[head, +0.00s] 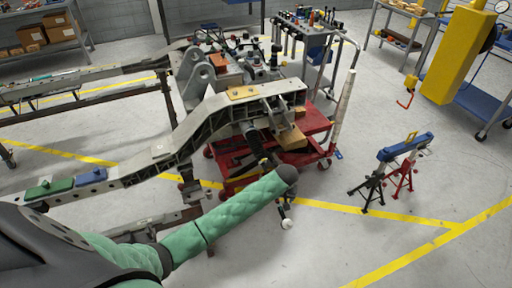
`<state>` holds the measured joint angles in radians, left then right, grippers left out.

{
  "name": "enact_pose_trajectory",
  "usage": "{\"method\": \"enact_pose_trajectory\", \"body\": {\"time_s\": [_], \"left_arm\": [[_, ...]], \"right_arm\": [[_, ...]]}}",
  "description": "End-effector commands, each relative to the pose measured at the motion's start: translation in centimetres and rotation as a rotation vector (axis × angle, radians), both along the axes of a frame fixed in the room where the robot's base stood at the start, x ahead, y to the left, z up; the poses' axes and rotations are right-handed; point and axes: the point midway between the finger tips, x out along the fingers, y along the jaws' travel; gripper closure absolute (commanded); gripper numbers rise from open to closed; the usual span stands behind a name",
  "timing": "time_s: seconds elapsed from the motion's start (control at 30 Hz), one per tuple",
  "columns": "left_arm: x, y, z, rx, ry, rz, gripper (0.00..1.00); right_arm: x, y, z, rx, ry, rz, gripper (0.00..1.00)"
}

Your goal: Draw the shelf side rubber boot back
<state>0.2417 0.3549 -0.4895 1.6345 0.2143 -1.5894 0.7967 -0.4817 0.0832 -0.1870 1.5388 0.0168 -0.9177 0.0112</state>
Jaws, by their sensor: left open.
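The vehicle chassis frame (195,128) runs from the lower left to the middle. A black ribbed-looking cylinder (254,142), which may be a rubber boot, hangs below the near rail and points toward me. I cannot tell which boot is the shelf side one. My left arm, in a green padded sleeve, reaches in from the lower left. My left gripper (268,163) is near the black cylinder's lower end, open, partly hidden by the dark wrist. Contact is unclear. My right gripper is out of view.
A red tool cart (314,122) stands under and beside the frame. Red and black stands with a blue bar (405,146) are at the right. A yellow post (458,55) and shelves (42,45) stand farther back. The floor at lower right is clear.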

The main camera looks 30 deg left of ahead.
Motion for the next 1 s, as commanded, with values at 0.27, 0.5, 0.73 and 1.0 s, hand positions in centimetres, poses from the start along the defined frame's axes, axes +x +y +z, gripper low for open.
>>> {"method": "enact_pose_trajectory", "body": {"time_s": [0.27, 0.5, 0.73, 1.0], "left_arm": [[8.4, 5.6, 2.5, 0.076, -0.017, 0.194, 0.19], [14.8, 11.8, 6.1, 0.138, -0.048, 0.391, 0.19], [18.6, 16.4, 9.2, 0.176, -0.076, 0.532, 0.19], [19.5, 17.9, 9.5, 0.186, -0.084, 0.574, 0.19]], "right_arm": [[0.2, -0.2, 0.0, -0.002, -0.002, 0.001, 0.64], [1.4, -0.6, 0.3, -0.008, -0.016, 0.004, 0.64], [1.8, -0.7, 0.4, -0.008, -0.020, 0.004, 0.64], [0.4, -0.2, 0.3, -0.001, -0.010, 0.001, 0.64]]}}
